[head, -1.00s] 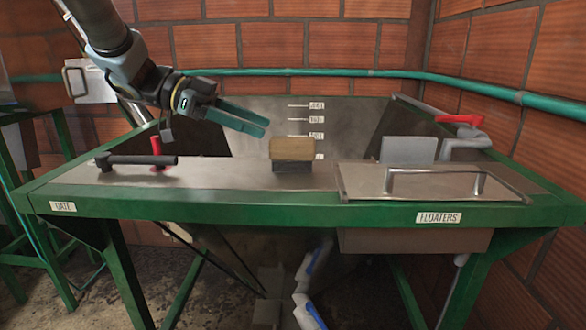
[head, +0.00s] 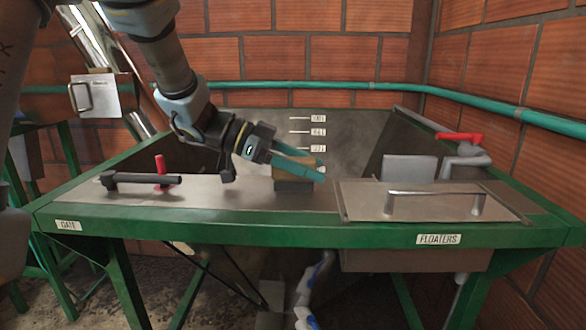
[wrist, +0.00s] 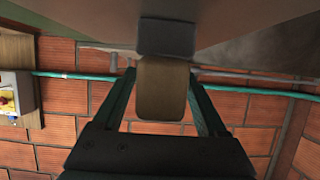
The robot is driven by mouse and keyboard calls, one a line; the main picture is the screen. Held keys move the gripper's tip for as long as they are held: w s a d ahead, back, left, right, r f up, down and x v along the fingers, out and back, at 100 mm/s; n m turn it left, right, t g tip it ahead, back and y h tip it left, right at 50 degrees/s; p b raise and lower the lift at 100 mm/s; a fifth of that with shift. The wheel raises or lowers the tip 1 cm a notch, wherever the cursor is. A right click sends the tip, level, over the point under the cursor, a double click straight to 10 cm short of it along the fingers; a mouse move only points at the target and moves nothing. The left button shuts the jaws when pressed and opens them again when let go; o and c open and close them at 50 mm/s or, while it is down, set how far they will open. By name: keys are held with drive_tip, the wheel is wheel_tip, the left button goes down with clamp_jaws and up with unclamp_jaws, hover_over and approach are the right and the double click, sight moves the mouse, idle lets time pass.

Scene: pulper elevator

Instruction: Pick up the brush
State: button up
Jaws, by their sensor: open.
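The brush (head: 294,184) stands on the metal top of the green-framed tank, a wooden block above dark bristles. In the head view my gripper (head: 322,170) overlaps it, and its teal fingers hide part of the wooden block. In the wrist view the brush's wooden block (wrist: 161,90) lies between the two fingertips of my gripper (wrist: 164,75), with the dark bristle part beyond it at the top. The fingers are apart, with a visible gap on each side of the block. The brush still rests on the tank top.
A dark handle bar (head: 140,180) and a red lever (head: 161,166) are to the left on the tank top. A lid with a metal handle (head: 436,194) is to the right of the brush. A grey block (head: 409,168) and red valve handle (head: 458,137) stand behind it.

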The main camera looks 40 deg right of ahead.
drive_tip(key=shift+c, duration=0.2)
clamp_jaws()
idle(0.5)
